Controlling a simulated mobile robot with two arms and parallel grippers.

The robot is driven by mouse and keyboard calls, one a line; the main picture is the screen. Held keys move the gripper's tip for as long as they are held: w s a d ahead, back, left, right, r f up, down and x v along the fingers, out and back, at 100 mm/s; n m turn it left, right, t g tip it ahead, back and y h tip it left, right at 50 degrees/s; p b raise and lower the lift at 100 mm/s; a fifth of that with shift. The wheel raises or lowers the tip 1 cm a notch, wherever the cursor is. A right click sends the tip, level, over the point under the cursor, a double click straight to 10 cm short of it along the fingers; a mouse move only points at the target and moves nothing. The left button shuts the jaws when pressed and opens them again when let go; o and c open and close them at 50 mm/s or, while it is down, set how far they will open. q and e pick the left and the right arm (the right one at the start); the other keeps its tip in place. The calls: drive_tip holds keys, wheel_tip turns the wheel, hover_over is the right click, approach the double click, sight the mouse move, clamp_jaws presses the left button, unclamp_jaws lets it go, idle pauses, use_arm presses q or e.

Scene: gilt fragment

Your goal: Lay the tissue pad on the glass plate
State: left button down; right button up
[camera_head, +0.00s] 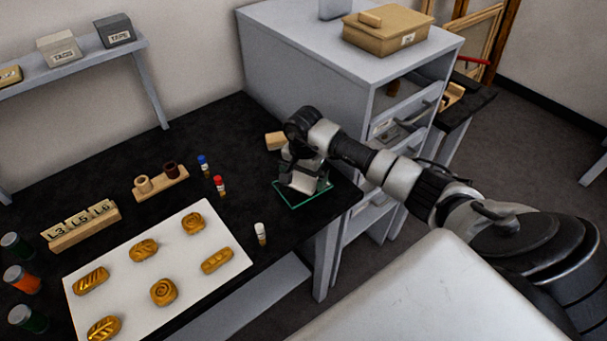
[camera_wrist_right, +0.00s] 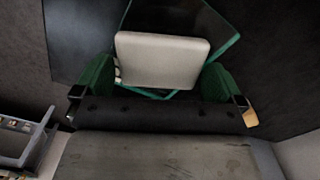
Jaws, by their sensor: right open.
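The glass plate (camera_head: 291,205), dark and clear with green edges, lies near the right end of the black table. In the right wrist view the glass plate (camera_wrist_right: 206,22) shows behind the pad. The pale tissue pad (camera_head: 303,183) is over the plate, under my right gripper (camera_head: 304,178). In the wrist view the tissue pad (camera_wrist_right: 162,60) sits between the green fingers of my right gripper (camera_wrist_right: 160,72). These are open, one on each side of it. The pad looks to lie flat on the plate, though its underside is hidden. My left gripper is out of view.
A white board (camera_head: 125,248) with several gilt pieces lies left of the plate. A white-capped vial (camera_head: 260,234) stands nearer. Red (camera_head: 219,186) and blue (camera_head: 203,165) vials stand farther left. A tan block (camera_head: 275,141) is behind my gripper. A grey cabinet (camera_head: 300,70) stands behind.

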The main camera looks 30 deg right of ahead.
sight(304, 178)
wheel_tip(304, 178, up, 12)
drive_tip(key=b, duration=0.2)
